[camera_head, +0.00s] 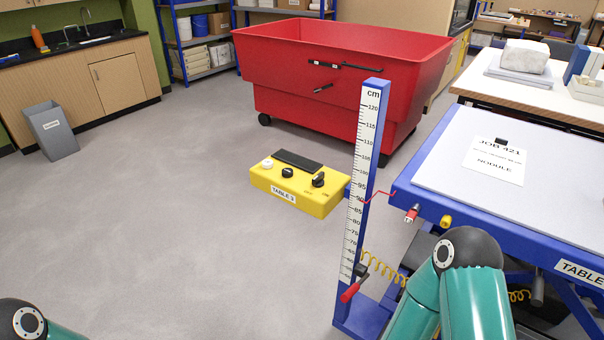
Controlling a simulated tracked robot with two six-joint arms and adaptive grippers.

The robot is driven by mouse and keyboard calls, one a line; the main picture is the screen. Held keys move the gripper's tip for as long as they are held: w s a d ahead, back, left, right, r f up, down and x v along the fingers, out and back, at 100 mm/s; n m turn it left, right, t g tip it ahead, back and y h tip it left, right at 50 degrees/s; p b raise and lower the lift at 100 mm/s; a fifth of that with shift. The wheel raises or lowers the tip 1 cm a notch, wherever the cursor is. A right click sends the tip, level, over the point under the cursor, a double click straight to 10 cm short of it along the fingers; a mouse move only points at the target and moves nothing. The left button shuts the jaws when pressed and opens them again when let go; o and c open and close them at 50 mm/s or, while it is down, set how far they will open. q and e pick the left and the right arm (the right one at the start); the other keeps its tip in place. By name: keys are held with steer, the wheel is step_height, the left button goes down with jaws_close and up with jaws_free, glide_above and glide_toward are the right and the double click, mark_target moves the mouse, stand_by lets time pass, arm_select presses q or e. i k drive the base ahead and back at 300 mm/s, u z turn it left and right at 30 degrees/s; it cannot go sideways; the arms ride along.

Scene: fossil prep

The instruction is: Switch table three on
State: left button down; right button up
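The yellow control box (330,205) is labelled "TABLE 3". On its top are a white knob or button, a black round knob (288,172), a black rotary switch (318,180) and a dark flat panel (298,160). Small red markings sit near the rotary switch, too small to read. The box is beside the blue post with a centimetre scale (355,180). The blue-framed table (440,170) at the right carries a label beginning "TABLE", cut off by the picture edge. Parts of both my arms show at the bottom, but neither gripper is in view.
A large red wheeled bin (300,85) stands behind the box. A red-handled lever (352,290) is low on the post. A yellow coiled cable (385,268) hangs beneath the table. A grey waste bin (50,130) stands left. The floor left of the box is clear.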

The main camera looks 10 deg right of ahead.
mark_target(318, 180)
steer(key=u, duration=0.1)
steer(key=i, duration=1)
steer(key=z, duration=0.05)
